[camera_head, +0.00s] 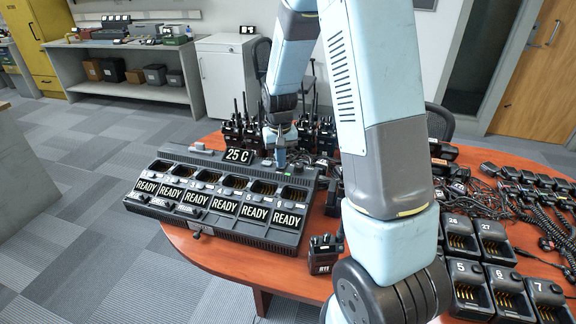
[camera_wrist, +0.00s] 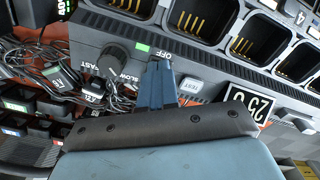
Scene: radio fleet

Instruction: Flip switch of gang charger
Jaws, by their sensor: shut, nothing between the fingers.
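The gang charger (camera_head: 240,171) is a dark unit on the wooden table, with a row of empty bays and READY plates. Its rear panel (camera_wrist: 205,65) fills the upper part of the wrist view. A black knob (camera_wrist: 119,66) marked SLOW and FAST sits left of a green light (camera_wrist: 142,47) and an OFF label (camera_wrist: 163,56). My gripper (camera_head: 280,157) is at the charger's back edge; in the wrist view its shut, empty fingertips (camera_wrist: 160,66) are just below the OFF label. They hide whatever is under it, so the switch and any contact cannot be seen.
A 25 C display (camera_head: 238,155) stands beside the gripper, at the charger's back edge. Several radios (camera_head: 319,135) stand behind. Cables (camera_head: 480,190) and more chargers (camera_head: 505,290) crowd the right. A single radio (camera_head: 323,255) stands in front.

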